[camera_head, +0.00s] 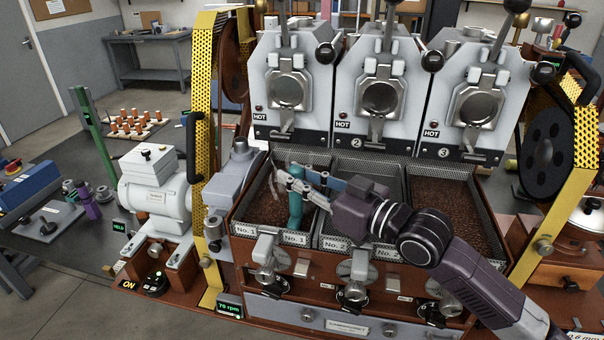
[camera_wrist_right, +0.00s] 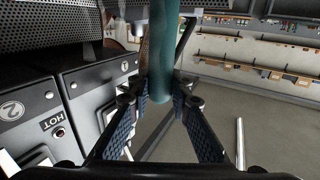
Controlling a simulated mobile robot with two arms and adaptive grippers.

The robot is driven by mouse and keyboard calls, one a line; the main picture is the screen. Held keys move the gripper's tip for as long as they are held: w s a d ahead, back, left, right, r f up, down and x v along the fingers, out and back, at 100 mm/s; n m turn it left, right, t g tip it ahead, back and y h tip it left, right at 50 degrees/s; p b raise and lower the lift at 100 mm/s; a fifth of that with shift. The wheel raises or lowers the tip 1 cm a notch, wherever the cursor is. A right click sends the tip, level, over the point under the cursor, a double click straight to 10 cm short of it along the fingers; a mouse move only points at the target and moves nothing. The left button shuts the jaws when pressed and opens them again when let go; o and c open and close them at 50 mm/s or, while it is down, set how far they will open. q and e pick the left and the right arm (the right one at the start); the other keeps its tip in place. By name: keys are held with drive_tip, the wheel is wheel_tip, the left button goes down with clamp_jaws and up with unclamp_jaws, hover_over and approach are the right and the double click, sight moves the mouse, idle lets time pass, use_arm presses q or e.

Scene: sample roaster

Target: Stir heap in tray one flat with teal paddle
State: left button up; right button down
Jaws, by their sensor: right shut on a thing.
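The teal paddle (camera_head: 295,208) stands roughly upright in tray one, near its right side. My right gripper (camera_head: 293,185) reaches in from the right and is shut on the paddle's upper part. The wrist view shows the teal handle (camera_wrist_right: 164,45) between the two fingers (camera_wrist_right: 161,95). Tray one (camera_head: 245,229), labelled No. 1, is the leftmost mesh tray and holds dark brown beans (camera_head: 264,208). The fingers and paddle cover part of the beans, and I cannot tell how high the heap is. The paddle's lower end is hidden. My left gripper is not in view.
Three grey roaster heads marked HOT (camera_head: 286,88) stand behind the trays. Tray two (camera_head: 333,243) lies under my right forearm, and a third tray of beans (camera_head: 455,200) is at the right. Yellow perforated guards (camera_head: 204,120) flank the machine. Valves line the front.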

drive_tip(key=w+a+p, duration=0.2)
drive_tip(key=w+a, duration=0.1)
drive_tip(key=a, duration=0.6)
drive_tip(key=shift+a+p, duration=0.2)
drive_tip(key=shift+p, duration=0.2)
drive_tip(key=shift+r, duration=0.1)
drive_tip(key=s+d, duration=0.3)
drive_tip(key=d, duration=0.7)
drive_tip(key=shift+s+d+b, duration=0.25)
drive_tip(key=shift+d+b, duration=0.05)
drive_tip(key=shift+b, duration=0.1)
drive_tip(key=shift+a, duration=0.1)
